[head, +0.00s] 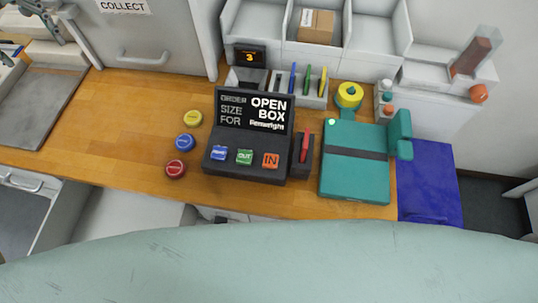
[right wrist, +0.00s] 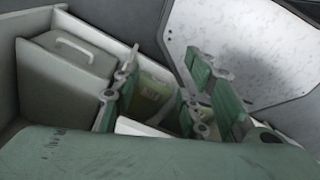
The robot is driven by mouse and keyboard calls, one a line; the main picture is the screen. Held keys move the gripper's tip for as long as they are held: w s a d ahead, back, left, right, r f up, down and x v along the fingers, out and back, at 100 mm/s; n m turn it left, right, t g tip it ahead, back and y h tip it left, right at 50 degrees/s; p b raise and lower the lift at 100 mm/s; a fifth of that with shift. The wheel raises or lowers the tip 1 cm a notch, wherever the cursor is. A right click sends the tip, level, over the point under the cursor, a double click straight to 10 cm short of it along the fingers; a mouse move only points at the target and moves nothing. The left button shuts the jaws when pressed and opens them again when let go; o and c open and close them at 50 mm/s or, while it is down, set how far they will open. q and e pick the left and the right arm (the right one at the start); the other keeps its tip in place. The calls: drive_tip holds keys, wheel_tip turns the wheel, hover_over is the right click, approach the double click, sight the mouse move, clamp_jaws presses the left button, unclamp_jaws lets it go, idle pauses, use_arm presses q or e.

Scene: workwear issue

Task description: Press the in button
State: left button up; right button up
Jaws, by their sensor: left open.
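The orange IN button (head: 270,160) is on the lower right of a black console (head: 248,175) on the wooden counter in the head view. The green OUT button (head: 244,157) and a blue button (head: 218,153) sit to its left. The console's screen reads "OPEN BOX". My left gripper (head: 47,18) is open at the top left corner, partly cut off by the frame and far from the console. My right gripper (right wrist: 160,98) shows only in the right wrist view, its fingers spread apart. The console is not visible in that view.
Yellow, blue and red round buttons (head: 185,143) stand left of the console. A red pen in a holder (head: 302,150) and a teal device (head: 356,165) stand to its right. Bins (head: 255,22) line the back. Counter in front of the console is clear.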

drive_tip(key=shift+d, duration=0.2)
drive_tip(key=shift+s, duration=0.1)
drive_tip(key=shift+c, duration=0.4)
